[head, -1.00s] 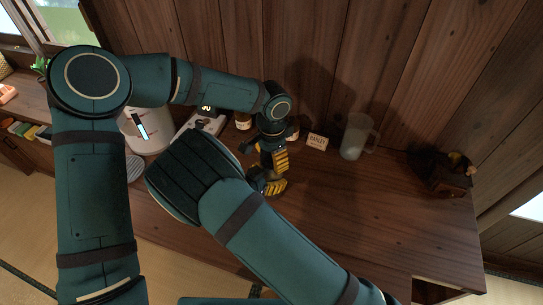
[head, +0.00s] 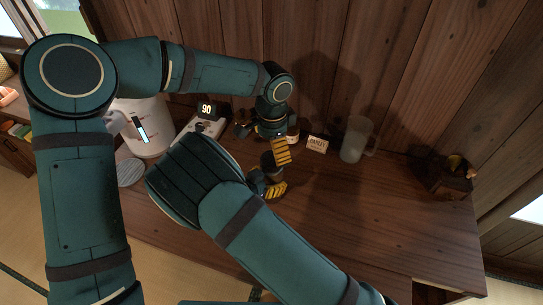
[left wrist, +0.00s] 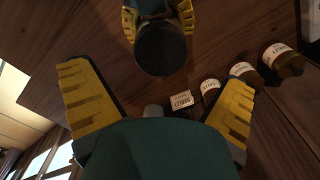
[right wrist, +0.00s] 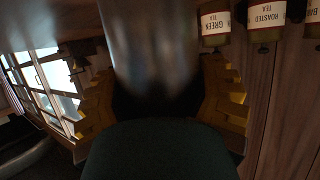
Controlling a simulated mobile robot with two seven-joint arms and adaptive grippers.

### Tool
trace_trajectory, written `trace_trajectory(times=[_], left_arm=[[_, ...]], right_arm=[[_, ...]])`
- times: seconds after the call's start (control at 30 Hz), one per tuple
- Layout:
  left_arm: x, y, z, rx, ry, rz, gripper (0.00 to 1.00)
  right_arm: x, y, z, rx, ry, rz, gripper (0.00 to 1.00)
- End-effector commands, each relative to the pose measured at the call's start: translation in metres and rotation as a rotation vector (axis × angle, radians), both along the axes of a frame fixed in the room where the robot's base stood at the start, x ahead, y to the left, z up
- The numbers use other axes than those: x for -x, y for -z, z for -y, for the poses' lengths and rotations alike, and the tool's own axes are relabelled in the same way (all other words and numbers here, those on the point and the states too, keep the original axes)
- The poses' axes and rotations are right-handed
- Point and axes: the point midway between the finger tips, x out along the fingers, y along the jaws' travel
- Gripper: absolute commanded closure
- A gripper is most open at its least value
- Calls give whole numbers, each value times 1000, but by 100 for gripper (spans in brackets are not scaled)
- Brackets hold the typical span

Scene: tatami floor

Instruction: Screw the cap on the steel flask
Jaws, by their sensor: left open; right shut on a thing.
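The steel flask (right wrist: 155,40) fills the upper middle of the right wrist view as a blurred grey body. A dark round top, which looks like the cap (left wrist: 160,47), shows end-on in the left wrist view and as a dark cylinder in the head view (head: 269,160). Whether it sits fully on the flask is hidden. My right gripper (head: 267,184) is shut around the flask, its yellow fingers on either side. My left gripper (head: 264,142) is open and empty, just above the dark top and apart from it.
A glass pitcher (head: 355,139) and a barley card (head: 317,144) stand behind to the right. Labelled tea jars (left wrist: 276,56) line the back. A device reading 90 (head: 207,110) and a white container (head: 148,118) stand left. The right counter is mostly clear, with a wooden box (head: 453,178).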

Motion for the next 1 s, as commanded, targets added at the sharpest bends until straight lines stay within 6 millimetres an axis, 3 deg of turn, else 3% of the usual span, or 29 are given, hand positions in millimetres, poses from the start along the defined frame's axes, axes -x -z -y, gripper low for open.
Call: trace_trajectory(times=[0.1,0.3,0.5,0.77,0.8,0.87,1.0], left_arm=[[-1,-26,0,0,0,4,0],[-1,-55,0,0,0,2,0],[0,-66,0,-1,0,0,0],[0,-67,0,-1,1,0,0],[0,-67,0,-1,1,0,0],[0,-67,0,-1,1,0,0],[0,-67,0,-1,1,0,0]], right_arm=[[0,0,0,1,1,-1,100],[0,0,0,1,1,-1,100],[0,0,0,1,1,-1,100],[0,0,0,1,1,0,100],[0,0,0,1,1,0,25],[0,0,0,1,1,0,4],[0,0,0,0,1,0,0]])
